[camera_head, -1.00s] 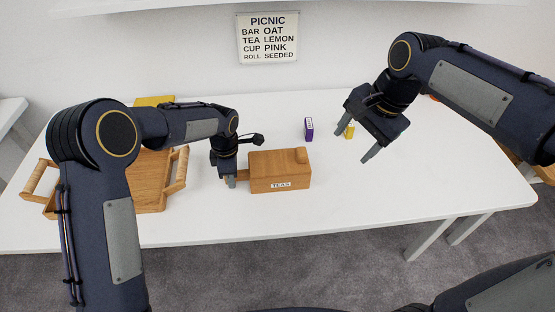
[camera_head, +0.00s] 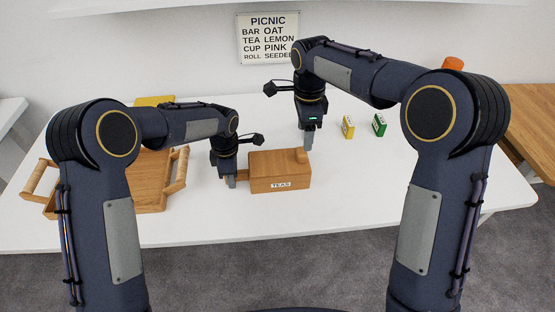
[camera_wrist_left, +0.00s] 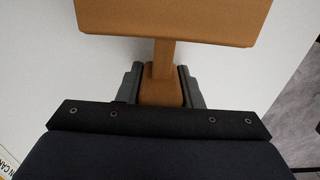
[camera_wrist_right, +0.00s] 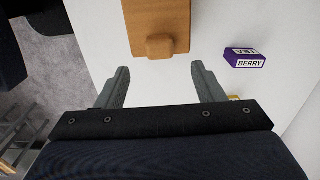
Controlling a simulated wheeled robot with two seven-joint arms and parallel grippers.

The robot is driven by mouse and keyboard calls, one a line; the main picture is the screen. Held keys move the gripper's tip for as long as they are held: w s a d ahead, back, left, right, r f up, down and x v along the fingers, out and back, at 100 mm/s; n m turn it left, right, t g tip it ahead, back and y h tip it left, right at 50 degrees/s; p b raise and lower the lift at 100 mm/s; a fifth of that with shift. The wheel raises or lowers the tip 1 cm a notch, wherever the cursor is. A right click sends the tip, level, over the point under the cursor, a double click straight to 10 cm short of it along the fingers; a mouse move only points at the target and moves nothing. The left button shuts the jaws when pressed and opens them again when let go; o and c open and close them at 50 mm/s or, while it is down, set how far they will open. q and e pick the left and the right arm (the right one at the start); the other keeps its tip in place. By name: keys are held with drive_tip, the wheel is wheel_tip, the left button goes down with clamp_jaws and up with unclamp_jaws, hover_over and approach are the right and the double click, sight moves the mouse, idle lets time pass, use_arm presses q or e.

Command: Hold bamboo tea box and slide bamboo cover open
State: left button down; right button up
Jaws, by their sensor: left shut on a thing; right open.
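The bamboo tea box (camera_head: 265,184), labelled TEAS, stands on the white table and also shows in the left wrist view (camera_wrist_left: 200,20). Its bamboo cover (camera_head: 272,159) lies on top, with a raised grip block (camera_head: 301,155) at the right end; cover (camera_wrist_right: 158,15) and block (camera_wrist_right: 160,46) show in the right wrist view. My left gripper (camera_head: 232,180) is shut on the handle (camera_wrist_left: 162,75) that sticks out of the box's left side. My right gripper (camera_head: 309,140) is open and empty, pointing down by the block's right end; in its wrist view the block lies just beyond and between the fingertips (camera_wrist_right: 160,75).
A purple BERRY tea packet (camera_wrist_right: 245,59) lies near the right gripper. A yellow packet (camera_head: 347,127) and a green packet (camera_head: 379,125) stand right of it. A wooden tray (camera_head: 153,180) with handles is at the left. The table front (camera_head: 330,205) is clear.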

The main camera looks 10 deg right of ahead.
drive_tip(key=shift+f, duration=3.85)
drive_tip(key=c, duration=1.2)
drive_tip(key=shift+o, duration=0.2)
